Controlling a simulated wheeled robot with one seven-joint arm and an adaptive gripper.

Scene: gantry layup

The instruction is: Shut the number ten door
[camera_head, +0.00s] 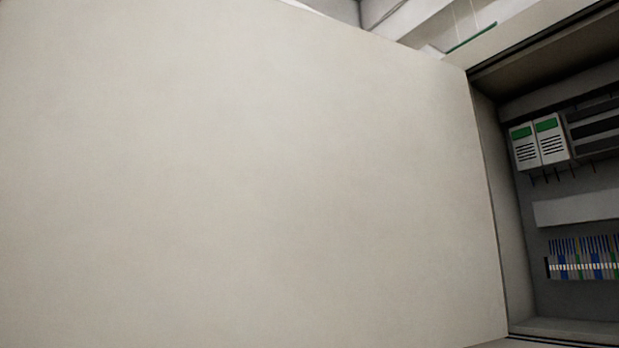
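A large plain off-white door (250,180) fills most of the head view, from the left edge to right of the middle. It stands open, with its right edge along the side of a cabinet (505,210). No number shows on the part of the door in view, so I cannot tell if it is number ten. No handle shows on it. My gripper is not in view.
The open cabinet at the right holds two white modules with green labels (538,142), a grey rail (577,208) and a row of coloured terminals with wires (585,258). Pale structure (420,20) shows above the door. The door hides everything behind it.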

